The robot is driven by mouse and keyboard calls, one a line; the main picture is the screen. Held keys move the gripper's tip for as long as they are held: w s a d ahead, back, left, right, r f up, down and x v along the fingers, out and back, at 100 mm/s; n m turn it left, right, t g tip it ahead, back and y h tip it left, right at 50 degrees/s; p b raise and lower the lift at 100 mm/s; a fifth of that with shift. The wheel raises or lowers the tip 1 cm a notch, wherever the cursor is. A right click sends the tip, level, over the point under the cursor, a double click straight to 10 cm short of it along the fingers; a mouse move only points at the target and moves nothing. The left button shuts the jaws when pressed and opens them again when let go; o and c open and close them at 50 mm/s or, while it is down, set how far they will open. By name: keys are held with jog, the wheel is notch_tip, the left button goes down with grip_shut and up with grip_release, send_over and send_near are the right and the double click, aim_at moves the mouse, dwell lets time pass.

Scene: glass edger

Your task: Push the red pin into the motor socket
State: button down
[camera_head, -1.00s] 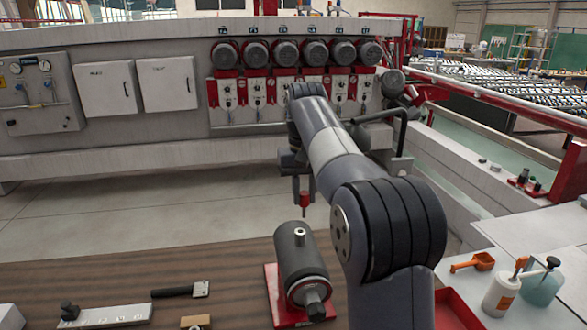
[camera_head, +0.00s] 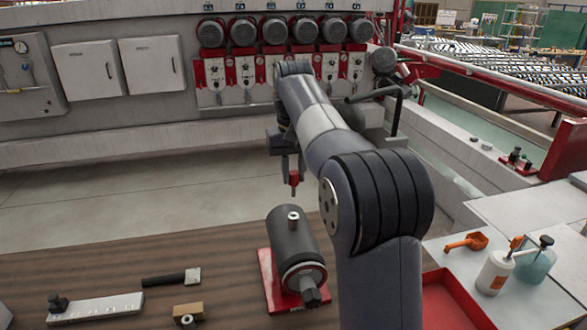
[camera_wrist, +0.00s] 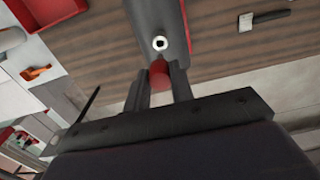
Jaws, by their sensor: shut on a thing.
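The red pin (camera_head: 294,178) is held upright between the fingers of my gripper (camera_head: 292,170), which is shut on it. The grey cylindrical motor (camera_head: 290,240) lies on a red base on the brown table. Its socket (camera_head: 293,216) is a small light metal ring standing on top of the motor. The pin hangs above and just behind the socket, apart from it. In the wrist view the red pin (camera_wrist: 159,74) shows between the two fingers, and the socket (camera_wrist: 160,43) with its dark hole lies just beyond it. The pin's lower tip is not clear there.
On the table (camera_head: 220,265) are a dark-handled brush or scraper (camera_head: 172,278), a metal strip with a black knob (camera_head: 95,308) and a small brass block (camera_head: 188,312). The edger stands behind.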

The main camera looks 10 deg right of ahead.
aim_at(294, 184)
jog(key=shift+f+b, duration=0.95)
jog(key=shift+f, duration=1.45)
jog(key=shift+p, duration=1.15)
jog(key=shift+f+b, duration=1.2)
jog(key=shift+f, duration=1.1)
jog(key=c, duration=1.1)
grip_release()
jog(key=shift+c, duration=0.2)
jog(key=shift+r, duration=0.1)
notch_tip(294, 184, up, 11)
jog(key=shift+f, duration=0.15)
